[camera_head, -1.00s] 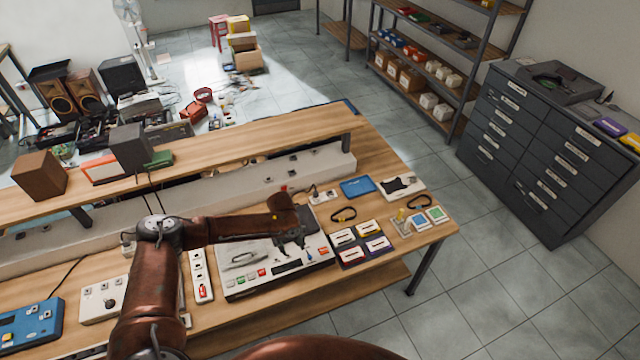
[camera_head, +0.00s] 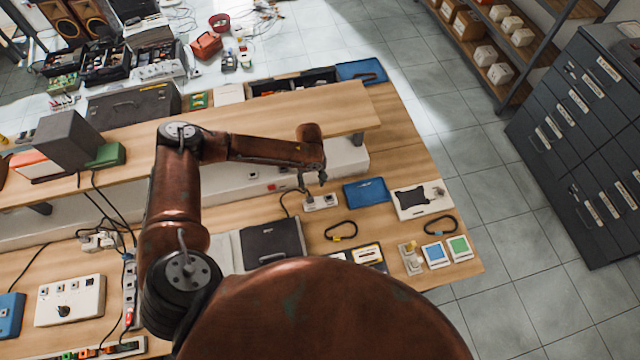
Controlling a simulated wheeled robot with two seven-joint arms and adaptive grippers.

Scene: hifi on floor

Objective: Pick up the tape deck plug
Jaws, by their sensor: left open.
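My left gripper (camera_head: 311,180) hangs open and empty, fingers pointing down, just above a small white socket block (camera_head: 326,202) on the bench. A dark cord (camera_head: 284,203) curves up to the left part of that block. A small plug (camera_head: 307,199) seems to sit there, just under the fingers; it is too small to tell clearly, and I cannot tell whether the fingers touch it. The tape deck (camera_head: 270,243), with its dark panel, lies nearer on the bench, partly hidden by my arm. My right gripper is not in view.
A raised wooden shelf (camera_head: 350,108) runs behind the gripper above a pale rail. A blue tray (camera_head: 366,193) and a white box (camera_head: 422,200) lie right of the socket block. Black cable loops (camera_head: 341,231) lie in front. Cassettes sit at the near edge.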

